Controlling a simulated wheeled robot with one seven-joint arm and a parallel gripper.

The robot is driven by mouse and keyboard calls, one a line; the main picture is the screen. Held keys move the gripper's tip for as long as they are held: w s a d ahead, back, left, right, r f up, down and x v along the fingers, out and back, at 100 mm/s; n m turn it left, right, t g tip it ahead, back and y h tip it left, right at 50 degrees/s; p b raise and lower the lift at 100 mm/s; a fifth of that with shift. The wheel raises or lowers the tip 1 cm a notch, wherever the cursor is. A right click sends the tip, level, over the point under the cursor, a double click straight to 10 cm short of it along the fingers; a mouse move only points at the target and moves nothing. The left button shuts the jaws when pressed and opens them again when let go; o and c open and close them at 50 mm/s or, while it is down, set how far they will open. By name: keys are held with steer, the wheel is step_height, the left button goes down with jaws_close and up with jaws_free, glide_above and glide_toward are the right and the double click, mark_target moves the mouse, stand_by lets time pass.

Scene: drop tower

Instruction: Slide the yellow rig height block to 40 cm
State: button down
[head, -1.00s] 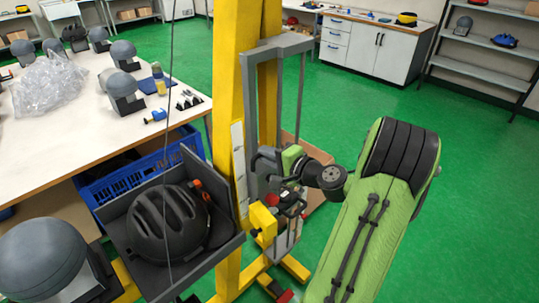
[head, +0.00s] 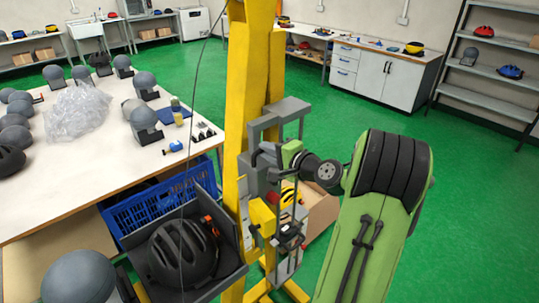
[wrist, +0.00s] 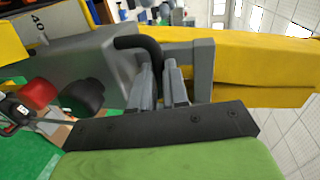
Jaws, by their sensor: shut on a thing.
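The yellow height block (head: 262,217) is on the yellow rig post (head: 258,75), beside the pale scale strip and below my gripper. My gripper (head: 268,157) is at the grey carriage on the post. In the wrist view my gripper's fingers (wrist: 165,85) are closed around a dark curved handle (wrist: 138,44) on the grey carriage (wrist: 85,58). I cannot tell the block's exact reading on the scale.
A grey tray with a black helmet (head: 183,252) sticks out left of the post. A blue crate (head: 160,203) stands behind it, under a white table (head: 70,180) with grey headforms and a plastic bag. Green floor is open behind and to the right.

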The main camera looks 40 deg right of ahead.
steer(key=shift+r, duration=0.35)
steer(key=c, duration=1.1)
jaws_free()
steer(key=shift+f, duration=0.1)
steer(key=shift+c, duration=0.2)
steer(key=s+r+b, duration=0.1)
steer(key=s+r, duration=0.2)
steer(key=s, duration=1.2)
steer(key=shift+s+d+b, duration=0.15)
steer(key=shift+s+b, duration=0.15)
